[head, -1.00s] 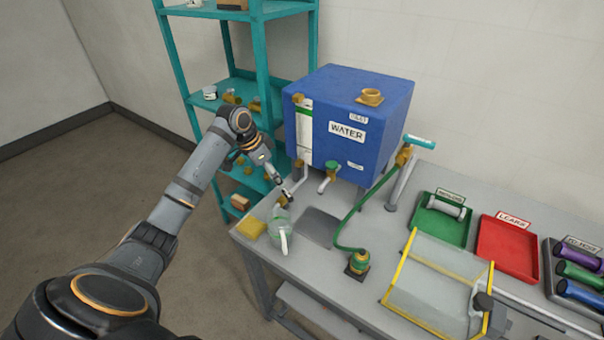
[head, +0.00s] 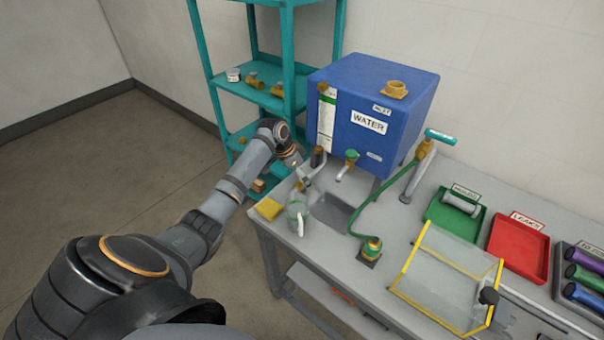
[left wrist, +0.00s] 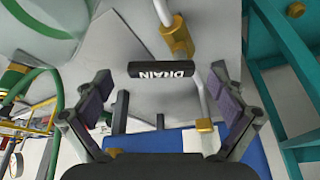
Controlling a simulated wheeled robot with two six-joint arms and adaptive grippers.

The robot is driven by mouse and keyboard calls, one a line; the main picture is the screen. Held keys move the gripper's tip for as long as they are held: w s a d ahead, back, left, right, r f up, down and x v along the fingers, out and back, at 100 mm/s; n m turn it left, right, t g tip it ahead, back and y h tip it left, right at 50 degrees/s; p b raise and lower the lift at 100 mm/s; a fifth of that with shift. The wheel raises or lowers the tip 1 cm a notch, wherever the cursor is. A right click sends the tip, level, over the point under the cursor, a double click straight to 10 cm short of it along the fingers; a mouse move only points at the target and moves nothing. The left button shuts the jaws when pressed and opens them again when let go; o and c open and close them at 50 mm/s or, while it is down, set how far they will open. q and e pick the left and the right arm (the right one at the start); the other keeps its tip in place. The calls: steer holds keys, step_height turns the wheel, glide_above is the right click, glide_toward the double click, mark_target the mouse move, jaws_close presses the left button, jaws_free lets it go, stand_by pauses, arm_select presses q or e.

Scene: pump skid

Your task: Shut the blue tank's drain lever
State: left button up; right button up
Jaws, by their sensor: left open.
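The blue tank (head: 340,125), labelled WATER, stands at the back of the grey bench. The black drain lever (left wrist: 160,69), marked DRAIN, lies crosswise ahead of my left gripper in the left wrist view. A brass fitting (left wrist: 178,38) on a pale pipe is close to it. My left gripper (left wrist: 160,95) is open, its fingers spread to either side of the lever's line, with nothing held. In the head view my left gripper (head: 301,171) is by the tank's lower left corner, and the arm partly hides that area. My right gripper is out of view.
A teal shelf (head: 287,60) stands close behind my left arm. A clear bottle (head: 297,213) and yellow sponge (head: 269,208) lie near the sink (head: 332,209). A green-handled tap (head: 350,158) is right of the drain. A green hose (head: 385,205) crosses the bench.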

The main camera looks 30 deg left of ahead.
arm_select(q)
steer(key=shift+w+f, duration=0.1)
steer(key=c, duration=1.1)
steer(key=n+p, duration=0.1)
steer(key=p, duration=0.1)
steer(key=n+y+p, duration=0.1)
steer(key=n+p, duration=0.1)
steer(key=r+n+p, duration=0.1)
steer(key=p, duration=0.1)
steer(key=shift+w+d+y+p, duration=0.3)
steer(key=shift+w+d, duration=0.05)
steer(key=shift+d, duration=0.05)
steer(key=shift+c, duration=0.2)
steer(key=shift+w+f+n, duration=0.1)
steer(key=shift+f+n, duration=0.1)
steer(key=shift+n, duration=0.3)
steer(key=shift+f+n+t, duration=0.25)
steer(key=shift+n+t, duration=0.05)
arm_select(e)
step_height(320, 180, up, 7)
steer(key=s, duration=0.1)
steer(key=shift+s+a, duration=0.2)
arm_select(q)
steer(key=shift+y, duration=0.3)
